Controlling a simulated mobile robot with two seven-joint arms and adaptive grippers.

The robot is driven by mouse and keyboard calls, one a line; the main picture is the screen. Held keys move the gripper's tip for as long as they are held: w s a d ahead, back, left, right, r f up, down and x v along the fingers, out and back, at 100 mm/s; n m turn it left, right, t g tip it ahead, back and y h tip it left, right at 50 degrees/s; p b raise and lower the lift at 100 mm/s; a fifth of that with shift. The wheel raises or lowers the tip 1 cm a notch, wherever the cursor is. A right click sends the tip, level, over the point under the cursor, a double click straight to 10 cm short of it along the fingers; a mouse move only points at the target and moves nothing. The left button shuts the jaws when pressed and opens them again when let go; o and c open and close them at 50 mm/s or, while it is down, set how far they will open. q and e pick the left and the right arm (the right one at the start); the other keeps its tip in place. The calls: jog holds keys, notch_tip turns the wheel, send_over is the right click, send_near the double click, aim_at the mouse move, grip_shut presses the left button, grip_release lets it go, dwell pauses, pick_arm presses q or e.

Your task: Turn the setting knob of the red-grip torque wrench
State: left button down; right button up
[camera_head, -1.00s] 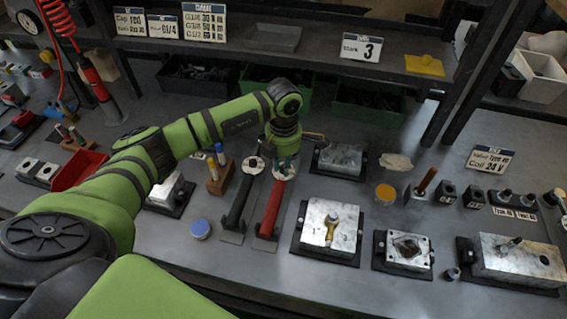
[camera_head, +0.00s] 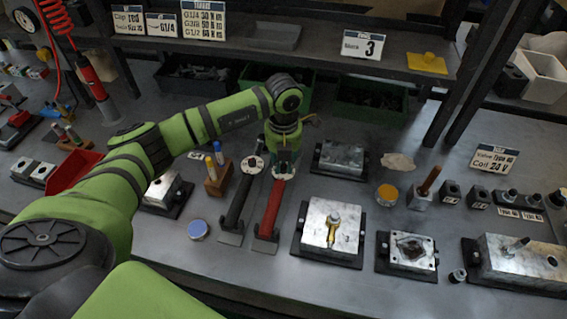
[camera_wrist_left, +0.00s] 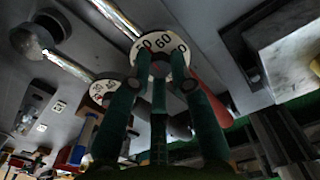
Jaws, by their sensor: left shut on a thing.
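The red-grip torque wrench (camera_head: 269,210) lies on the bench, its grip pointing toward the front edge. Its white numbered dial (camera_wrist_left: 163,43) shows "60" in the wrist view, and part of the red grip (camera_wrist_left: 211,97) shows behind a finger. My left gripper (camera_head: 284,170) points down over the dial end of this wrench. My right gripper is not in view.
A wooden block with pens (camera_head: 217,182) and a blue-lidded tin (camera_head: 198,229) are left of the wrenches. A valve block with a brass fitting (camera_head: 329,235) is close on the right. Green bins (camera_head: 370,110) stand behind. Bare bench lies in front.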

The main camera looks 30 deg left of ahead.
aim_at(283, 167)
pick_arm(q)
jog(key=shift+n, duration=0.5)
jog(key=c, duration=1.1)
grip_release()
notch_tip(283, 167, up, 12)
